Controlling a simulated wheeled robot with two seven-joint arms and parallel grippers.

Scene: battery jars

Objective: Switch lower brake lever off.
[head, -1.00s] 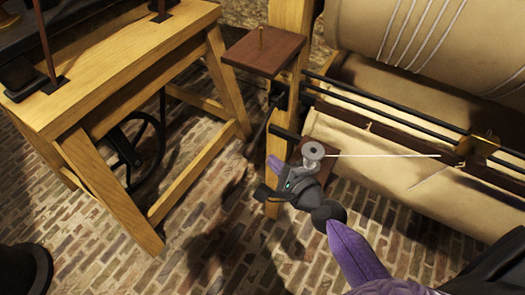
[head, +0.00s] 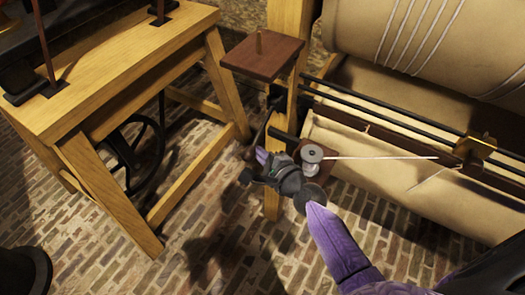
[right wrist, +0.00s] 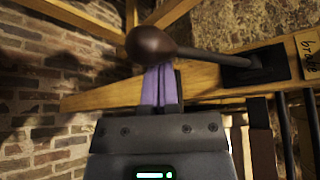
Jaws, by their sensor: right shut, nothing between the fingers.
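A brake lever with a round dark brown knob (right wrist: 150,45) and a black shaft (right wrist: 205,57) shows in the right wrist view. The shaft runs right to a dark slot in a wooden beam (right wrist: 290,65) labelled "brake". My right gripper (right wrist: 160,72) is shut and empty, with its purple fingertips close below the knob; I cannot tell whether they touch it. In the head view my right gripper (head: 262,157) is beside the wooden post, left of a grey spool. I cannot make out the knob clearly there. My left gripper is not in view.
The spool (head: 312,154) stands on a small brown shelf, with a pale thread running right to a brass guide (head: 475,148). An upper brown shelf (head: 262,60) has a peg. A wooden table (head: 110,70) stands left. Large cloth-covered rolls (head: 400,165) are right.

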